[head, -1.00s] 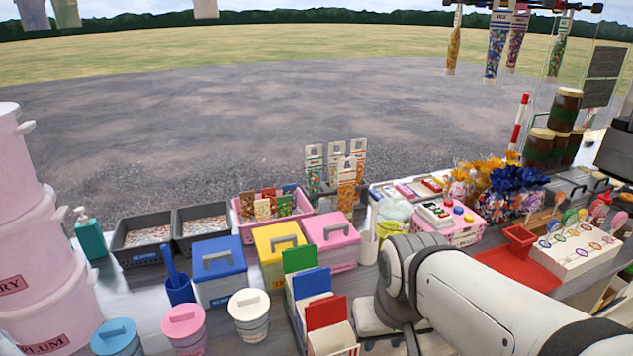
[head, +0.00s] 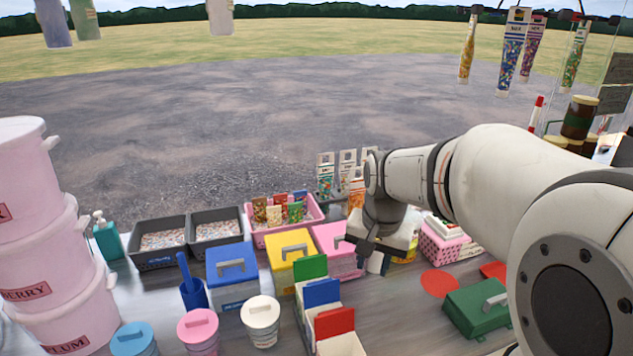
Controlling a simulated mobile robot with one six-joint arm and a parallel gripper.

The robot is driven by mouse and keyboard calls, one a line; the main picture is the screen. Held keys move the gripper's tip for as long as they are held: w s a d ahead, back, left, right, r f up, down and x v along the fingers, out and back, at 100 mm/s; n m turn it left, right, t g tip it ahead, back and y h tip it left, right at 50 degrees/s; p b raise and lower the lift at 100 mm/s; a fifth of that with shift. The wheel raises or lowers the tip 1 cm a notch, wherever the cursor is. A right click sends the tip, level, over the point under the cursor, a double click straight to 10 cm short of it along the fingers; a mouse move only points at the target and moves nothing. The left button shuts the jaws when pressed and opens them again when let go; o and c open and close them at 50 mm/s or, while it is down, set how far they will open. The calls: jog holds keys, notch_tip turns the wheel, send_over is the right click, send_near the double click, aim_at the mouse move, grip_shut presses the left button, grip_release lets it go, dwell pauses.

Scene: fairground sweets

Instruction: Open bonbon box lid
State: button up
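Three lidded boxes with grey handles stand in a row: a blue one (head: 232,262), a yellow one (head: 290,250) and a pink one (head: 326,236). All three lids look shut. I cannot read which one is the bonbon box. My gripper (head: 350,247) is at the right side of the pink box, close to its lid, and hides part of it, including its handle area. Whether it touches the box cannot be told. Its fingers are too small and dark to show whether they are open. A green box (head: 478,308) with a handle lies at the right, partly behind my arm.
Grey trays (head: 160,257), a pink basket (head: 254,240) and upright bags (head: 326,180) stand behind the boxes. In front are lidded tubs (head: 260,325) and a card rack (head: 335,323). Stacked pink tubs (head: 62,295) stand left. Bottles hang upper right. Bare counter shows near the red disc (head: 440,283).

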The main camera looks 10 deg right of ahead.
jog(key=w+f+m+p, duration=0.1)
jog(key=w+m+p, duration=0.1)
jog(key=w, duration=0.5)
jog(key=w+f+m+g+p, duration=0.1)
jog(key=w+m+p, duration=0.1)
jog(key=w+m, duration=0.2)
jog(key=w+f+m+p, duration=0.1)
jog(key=w+m+p, duration=0.2)
jog(key=w, duration=0.8)
jog(key=shift+a+f+m+g, duration=0.15)
jog(key=shift+f+m+g, duration=0.15)
jog(key=shift+m, duration=0.2)
jog(key=shift+w+f, duration=0.1)
jog(key=shift+f, duration=0.15)
notch_tip(320, 180, down, 8)
jog(key=b, duration=0.5)
jog(key=shift+f+b, duration=0.15)
jog(key=shift+b, duration=0.15)
jog(key=shift+c, duration=0.4)
jog(key=c, duration=0.5)
